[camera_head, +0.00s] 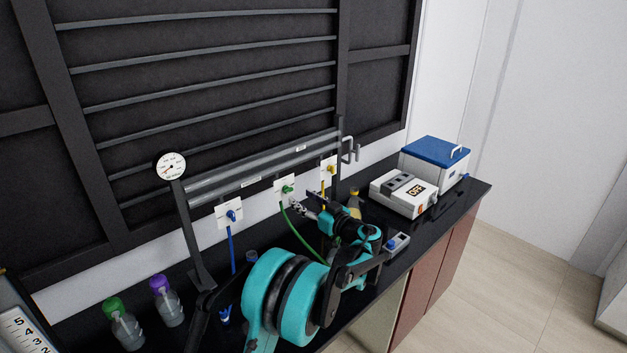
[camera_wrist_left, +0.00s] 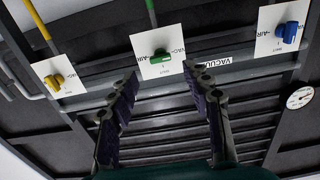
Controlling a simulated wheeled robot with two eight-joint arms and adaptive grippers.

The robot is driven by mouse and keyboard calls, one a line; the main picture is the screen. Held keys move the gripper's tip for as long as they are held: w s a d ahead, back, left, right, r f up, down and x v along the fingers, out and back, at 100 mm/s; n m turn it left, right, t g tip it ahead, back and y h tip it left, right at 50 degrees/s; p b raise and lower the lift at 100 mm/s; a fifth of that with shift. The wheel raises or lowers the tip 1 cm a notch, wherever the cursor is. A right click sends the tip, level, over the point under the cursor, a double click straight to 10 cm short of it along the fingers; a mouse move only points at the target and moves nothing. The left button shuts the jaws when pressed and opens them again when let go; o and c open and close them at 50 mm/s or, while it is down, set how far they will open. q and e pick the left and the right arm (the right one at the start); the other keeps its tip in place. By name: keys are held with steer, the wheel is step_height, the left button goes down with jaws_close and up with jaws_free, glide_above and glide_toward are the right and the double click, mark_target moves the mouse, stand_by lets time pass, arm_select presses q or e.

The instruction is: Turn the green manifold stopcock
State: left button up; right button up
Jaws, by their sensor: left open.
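The green stopcock (camera_head: 288,188) sits on a white plate in the middle of the manifold bar (camera_head: 258,163), with a green hose hanging below it. In the left wrist view, the green handle (camera_wrist_left: 163,56) lies nearly crosswise, tilted slightly. My left gripper (camera_head: 303,203) is just in front of and to the right of it in the head view. In the left wrist view, my left gripper (camera_wrist_left: 160,76) is open, its fingers apart, with the green handle beyond and between the fingertips. No contact with the handle shows. My right gripper is not in view.
A blue stopcock (camera_head: 233,215) and a yellow stopcock (camera_head: 331,169) flank the green one. A pressure gauge (camera_head: 171,166) stands at the bar's left end. Capped bottles (camera_head: 167,302) stand front left. A box marked OFF (camera_head: 405,193) and a blue-lidded box (camera_head: 436,163) stand right.

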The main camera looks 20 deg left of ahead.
mark_target(290, 190)
arm_select(q)
steer(key=b+x, duration=0.1)
steer(key=x, duration=0.6)
steer(key=shift+w+a, duration=0.1)
steer(key=shift+a, duration=0.3)
jaws_close()
